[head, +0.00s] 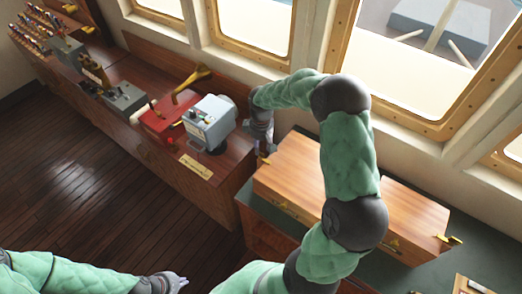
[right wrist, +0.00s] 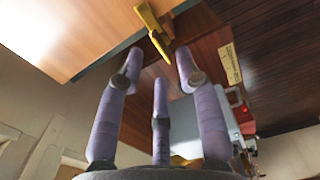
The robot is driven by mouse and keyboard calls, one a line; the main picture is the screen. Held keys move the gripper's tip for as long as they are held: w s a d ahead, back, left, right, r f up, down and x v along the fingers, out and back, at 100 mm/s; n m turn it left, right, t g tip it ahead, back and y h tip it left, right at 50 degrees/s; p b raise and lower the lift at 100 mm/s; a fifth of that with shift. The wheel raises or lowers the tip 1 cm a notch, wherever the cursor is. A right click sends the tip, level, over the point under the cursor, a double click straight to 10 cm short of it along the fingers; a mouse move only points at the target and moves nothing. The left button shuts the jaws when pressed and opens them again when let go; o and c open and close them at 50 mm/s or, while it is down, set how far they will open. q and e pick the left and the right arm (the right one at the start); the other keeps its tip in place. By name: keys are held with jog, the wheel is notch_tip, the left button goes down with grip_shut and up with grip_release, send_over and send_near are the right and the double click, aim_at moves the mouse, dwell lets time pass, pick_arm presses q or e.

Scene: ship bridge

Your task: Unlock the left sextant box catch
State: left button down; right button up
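The sextant box (head: 300,170) is a closed wooden box on the green-topped counter in the head view. Its left catch (head: 264,159) is a small brass piece at the box's left end, and it shows larger in the right wrist view (right wrist: 150,22). My right gripper (head: 262,147) is beside this catch, its arm arching over the box. In the right wrist view its purple fingers (right wrist: 160,68) are spread, with the brass catch just past and between the tips. Contact cannot be told. My left gripper (head: 178,281) is low in the head view, far from the box; its finger opening is unclear.
A brass catch (head: 449,239) sticks out at the box's right end. A grey instrument box (head: 209,120) and a red device (head: 160,122) stand on the console to the left. Windows line the wall behind. My right arm hides part of the box.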

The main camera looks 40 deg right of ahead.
aim_at(261, 155)
jog(key=shift+f, duration=1.8)
grip_shut()
